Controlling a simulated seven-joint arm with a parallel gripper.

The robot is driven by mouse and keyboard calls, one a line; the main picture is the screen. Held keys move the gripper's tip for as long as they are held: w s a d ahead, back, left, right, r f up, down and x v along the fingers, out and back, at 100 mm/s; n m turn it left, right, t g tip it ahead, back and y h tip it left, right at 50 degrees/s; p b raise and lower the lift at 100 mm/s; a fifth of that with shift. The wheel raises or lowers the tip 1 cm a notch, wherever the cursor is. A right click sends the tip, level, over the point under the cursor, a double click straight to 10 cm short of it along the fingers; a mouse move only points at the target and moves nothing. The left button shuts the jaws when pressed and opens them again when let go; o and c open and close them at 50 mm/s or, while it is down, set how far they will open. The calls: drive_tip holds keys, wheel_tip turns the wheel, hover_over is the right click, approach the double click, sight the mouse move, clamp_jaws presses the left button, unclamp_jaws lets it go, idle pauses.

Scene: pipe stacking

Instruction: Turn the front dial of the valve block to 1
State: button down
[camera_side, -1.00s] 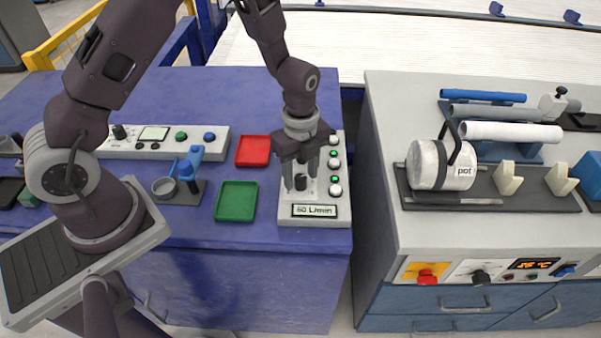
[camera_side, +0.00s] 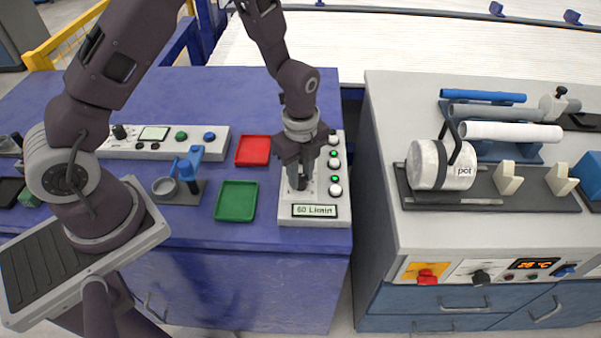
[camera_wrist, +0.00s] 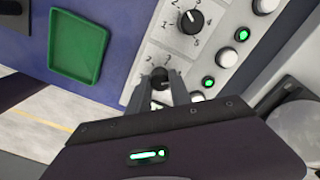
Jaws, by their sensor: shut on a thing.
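The white valve block (camera_side: 341,206) stands at the right end of the blue bench, with a display on its front end that seems to read 60 L/min. My gripper (camera_side: 299,184) points down over the front part of the block. In the wrist view, my gripper (camera_wrist: 160,82) is shut on the black front dial (camera_wrist: 160,76), with one finger on each side. The fingers partly hide its scale; a 2 shows at its upper left, and I cannot tell where the dial points. A second black dial (camera_wrist: 191,21) sits behind it, with a numbered scale and a white pointer mark.
Green and white buttons (camera_side: 335,177) run along the block's right side, close to my gripper. A green tray (camera_side: 236,201) and a red tray (camera_side: 253,151) lie to the left. A gap separates the blue bench from a grey counter (camera_side: 420,90) on the right.

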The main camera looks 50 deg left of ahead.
drive_tip(key=n, duration=0.8)
drive_tip(key=shift+n, duration=0.4)
drive_tip(key=n, duration=0.4)
drive_tip(key=shift+n, duration=0.3)
drive_tip(key=n, duration=0.4)
drive_tip(key=shift+n, duration=0.3)
drive_tip(key=n, duration=1.3)
drive_tip(key=shift+n, duration=2.1)
